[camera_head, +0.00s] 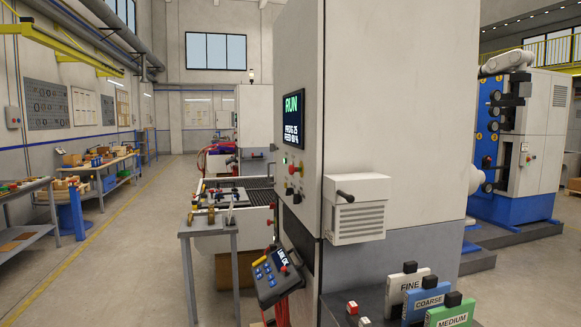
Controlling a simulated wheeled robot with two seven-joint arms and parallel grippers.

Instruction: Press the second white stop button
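A small white box with a red top (352,307) stands on the dark ledge at the bottom, left of the coloured blocks. A second small white piece (364,321) is just below it, cut off by the bottom edge; I cannot tell what its top looks like. On the machine's side, a panel carries small red and green buttons (290,190) under a lit screen (292,122) reading RUN. Neither gripper is in view.
Blocks marked FINE (411,284), COARSE (430,301) and MEDIUM (452,316) stand at the bottom right. A blue-buttoned pendant (272,272) hangs beside the grey cabinet (378,88). A small metal stand (208,230) is left of it. The left aisle floor is clear.

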